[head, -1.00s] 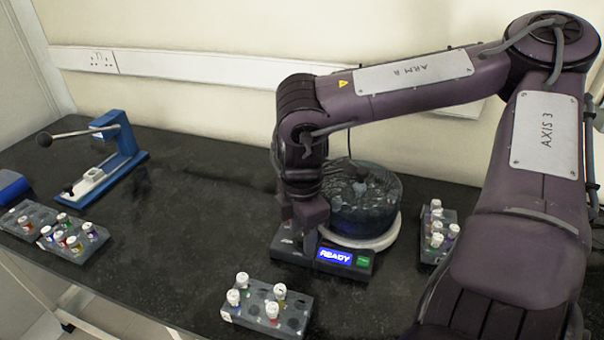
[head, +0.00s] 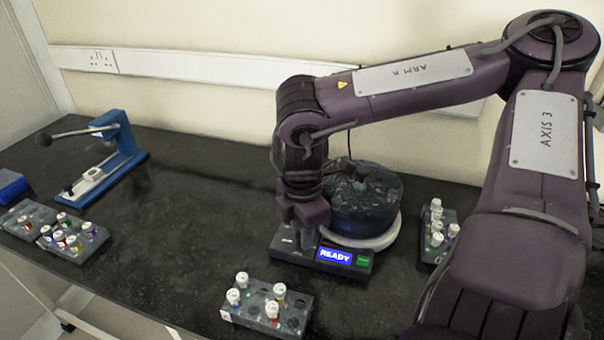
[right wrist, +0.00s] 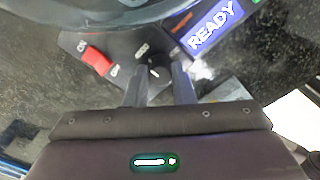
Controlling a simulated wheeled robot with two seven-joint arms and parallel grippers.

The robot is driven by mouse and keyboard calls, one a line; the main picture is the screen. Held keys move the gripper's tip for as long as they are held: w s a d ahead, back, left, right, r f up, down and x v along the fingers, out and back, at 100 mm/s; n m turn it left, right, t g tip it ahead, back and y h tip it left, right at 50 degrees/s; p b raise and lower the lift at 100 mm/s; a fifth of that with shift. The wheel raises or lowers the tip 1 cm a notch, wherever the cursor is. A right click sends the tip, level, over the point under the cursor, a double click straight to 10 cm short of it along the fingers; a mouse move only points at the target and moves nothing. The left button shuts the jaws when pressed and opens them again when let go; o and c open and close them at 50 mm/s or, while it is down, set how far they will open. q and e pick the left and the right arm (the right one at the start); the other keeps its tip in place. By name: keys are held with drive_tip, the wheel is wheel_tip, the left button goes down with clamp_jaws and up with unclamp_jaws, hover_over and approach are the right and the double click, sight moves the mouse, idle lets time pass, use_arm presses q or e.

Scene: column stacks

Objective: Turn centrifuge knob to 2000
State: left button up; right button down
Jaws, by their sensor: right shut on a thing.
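The centrifuge (head: 362,195) stands at the back centre right of the bench, a dark see-through drum on a white base. Its front panel has a blue display (head: 335,255) reading READY and a green button (head: 363,261). In the right wrist view the dark knob (right wrist: 155,70) lies beside a red switch (right wrist: 97,60), with the display (right wrist: 214,26) to the right. My right gripper (right wrist: 160,84) points down at the panel and is shut on the knob, one finger on each side. In the head view the gripper (head: 304,240) hides the knob. My left gripper is not in view.
A tube rack (head: 267,307) stands in front of the centrifuge and another (head: 431,249) to its right. More racks (head: 75,243) and a blue lever press (head: 105,160) are at the left. The bench (head: 190,210) between them is clear.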

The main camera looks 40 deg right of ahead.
drive_tip(key=n, duration=0.3)
drive_tip(key=shift+n+b, duration=0.35)
drive_tip(key=shift+n, duration=0.95)
drive_tip(key=n, duration=0.3)
drive_tip(key=shift+n+b, duration=0.3)
drive_tip(key=n, duration=0.3)
drive_tip(key=shift+n, duration=0.3)
drive_tip(key=n, duration=0.4)
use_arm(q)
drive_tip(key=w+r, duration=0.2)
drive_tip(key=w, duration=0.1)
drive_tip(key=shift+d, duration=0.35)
use_arm(e)
drive_tip(key=shift+n, duration=0.3)
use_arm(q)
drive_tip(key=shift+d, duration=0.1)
use_arm(e)
drive_tip(key=shift+w, duration=0.1)
drive_tip(key=c, duration=1.2)
unclamp_jaws()
drive_tip(key=shift+c, duration=0.2)
